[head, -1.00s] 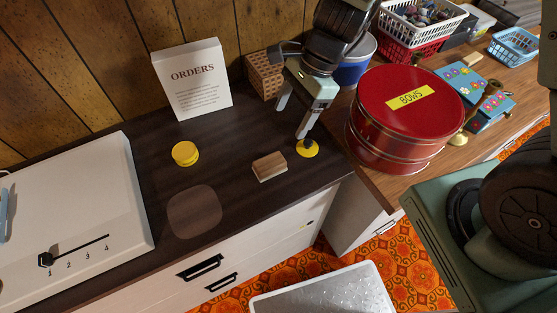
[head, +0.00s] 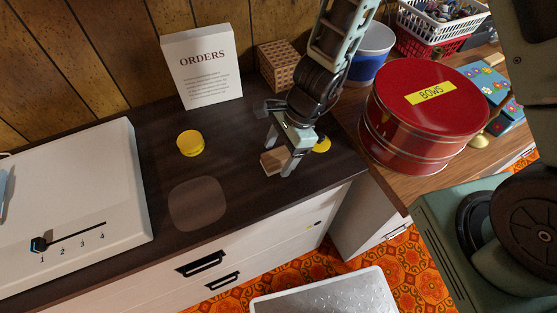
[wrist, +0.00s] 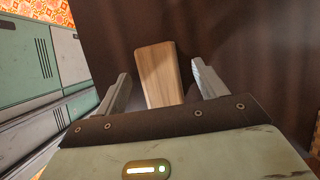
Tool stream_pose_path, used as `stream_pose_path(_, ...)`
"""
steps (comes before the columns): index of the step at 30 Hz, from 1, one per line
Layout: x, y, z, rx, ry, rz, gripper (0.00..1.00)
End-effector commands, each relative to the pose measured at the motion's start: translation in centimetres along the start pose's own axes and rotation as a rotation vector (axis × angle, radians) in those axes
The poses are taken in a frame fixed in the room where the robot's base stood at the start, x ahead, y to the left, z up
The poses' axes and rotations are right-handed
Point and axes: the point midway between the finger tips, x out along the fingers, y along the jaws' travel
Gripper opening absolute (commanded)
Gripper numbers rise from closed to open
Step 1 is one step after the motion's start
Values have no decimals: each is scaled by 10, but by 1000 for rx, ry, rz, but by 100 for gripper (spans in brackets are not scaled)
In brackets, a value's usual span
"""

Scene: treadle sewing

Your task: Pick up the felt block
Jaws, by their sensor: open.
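The felt block (head: 268,164) is a small light-brown, wood-coloured block on the dark counter top. My gripper (head: 280,158) is over it, fingers pointing down, and partly hides it in the head view. In the wrist view the block (wrist: 157,78) shows pale wood grain and lies between the two open fingers (wrist: 161,72), with a gap on each side. Whether the fingertips reach down to the block's height I cannot tell. No felt face can be made out.
A yellow round tin (head: 190,143) and an ORDERS sign (head: 203,75) stand on the counter. A yellow disc (head: 322,144) is just behind my gripper. The red BOWS tin (head: 425,115) is to the right. A white slider panel (head: 75,200) lies left. The counter's front edge is close.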

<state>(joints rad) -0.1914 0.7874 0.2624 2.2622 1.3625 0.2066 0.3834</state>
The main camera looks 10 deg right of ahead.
Motion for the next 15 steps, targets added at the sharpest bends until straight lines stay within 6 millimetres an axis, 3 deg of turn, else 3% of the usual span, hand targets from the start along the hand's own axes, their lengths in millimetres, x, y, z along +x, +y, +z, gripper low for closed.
stream_pose_path(2,8,0,0,0,-1,1,71)
stream_pose_path(10,8,0,0,0,0,0,68)
stream_pose_path(15,8,0,0,0,0,0,22)
